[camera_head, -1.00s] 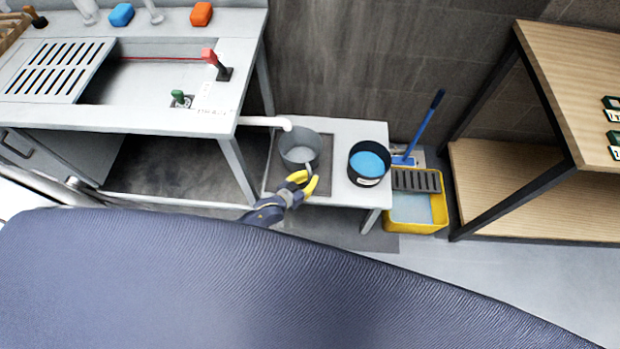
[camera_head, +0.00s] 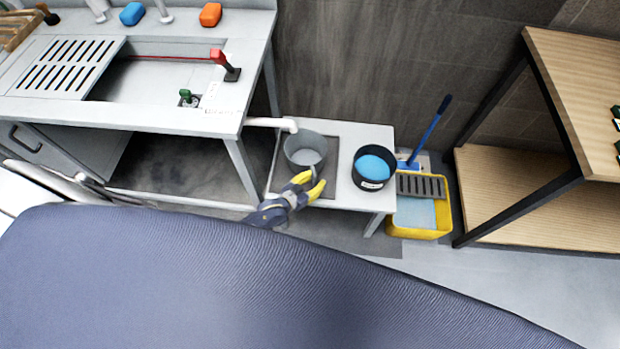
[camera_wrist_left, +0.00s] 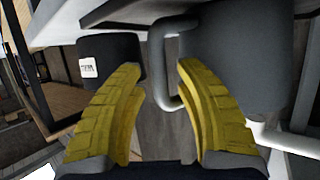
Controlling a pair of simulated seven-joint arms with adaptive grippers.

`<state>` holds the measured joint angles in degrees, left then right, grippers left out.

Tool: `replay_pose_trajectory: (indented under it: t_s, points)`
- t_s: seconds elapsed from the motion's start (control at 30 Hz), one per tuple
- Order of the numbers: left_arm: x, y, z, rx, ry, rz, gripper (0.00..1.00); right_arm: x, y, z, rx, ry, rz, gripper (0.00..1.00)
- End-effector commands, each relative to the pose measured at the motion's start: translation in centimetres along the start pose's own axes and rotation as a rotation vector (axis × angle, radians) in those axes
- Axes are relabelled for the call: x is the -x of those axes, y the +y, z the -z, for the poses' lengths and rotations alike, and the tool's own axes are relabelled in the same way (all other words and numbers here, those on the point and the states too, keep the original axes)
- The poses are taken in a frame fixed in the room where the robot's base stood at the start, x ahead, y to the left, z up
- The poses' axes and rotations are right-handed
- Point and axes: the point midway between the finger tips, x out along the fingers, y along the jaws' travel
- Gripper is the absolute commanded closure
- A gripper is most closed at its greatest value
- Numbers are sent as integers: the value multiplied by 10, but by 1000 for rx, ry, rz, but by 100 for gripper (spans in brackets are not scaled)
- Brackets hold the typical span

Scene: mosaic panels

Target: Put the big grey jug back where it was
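The big grey jug (camera_head: 304,150) stands upright on the low white bench, on a darker inset panel below the pipe end. Its handle sticks out toward my left gripper (camera_head: 311,183). In the left wrist view the jug's dark grey body (camera_wrist_left: 245,62) fills the upper right, and its handle (camera_wrist_left: 159,75) shows between the two yellow fingers. The fingers of my left gripper (camera_wrist_left: 160,68) are apart, with visible gaps beside the handle. My right gripper is not in view.
A black bucket with blue contents (camera_head: 371,168) stands right of the jug on the low bench (camera_head: 345,197). A white pipe (camera_head: 268,122) ends close beside the jug. A yellow mop bucket (camera_head: 447,217) and a wooden shelf (camera_head: 510,180) are farther right.

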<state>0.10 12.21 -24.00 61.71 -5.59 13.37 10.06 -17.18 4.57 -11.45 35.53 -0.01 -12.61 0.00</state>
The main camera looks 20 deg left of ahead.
Motion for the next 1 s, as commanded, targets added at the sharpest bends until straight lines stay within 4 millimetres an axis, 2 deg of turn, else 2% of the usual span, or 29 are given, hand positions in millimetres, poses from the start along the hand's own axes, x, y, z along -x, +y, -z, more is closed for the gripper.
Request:
replay_pose_trajectory:
  t_s: [0.17, 0.7, 1.0]
  points:
    - [12, -1, 0, -1, -1, 0, 67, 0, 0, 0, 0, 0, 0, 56]
    - [96, 0, 1, 0, -1, -1, 67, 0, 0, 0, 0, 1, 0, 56]
    - [118, 0, 2, 0, 0, 0, 67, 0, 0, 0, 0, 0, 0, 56]
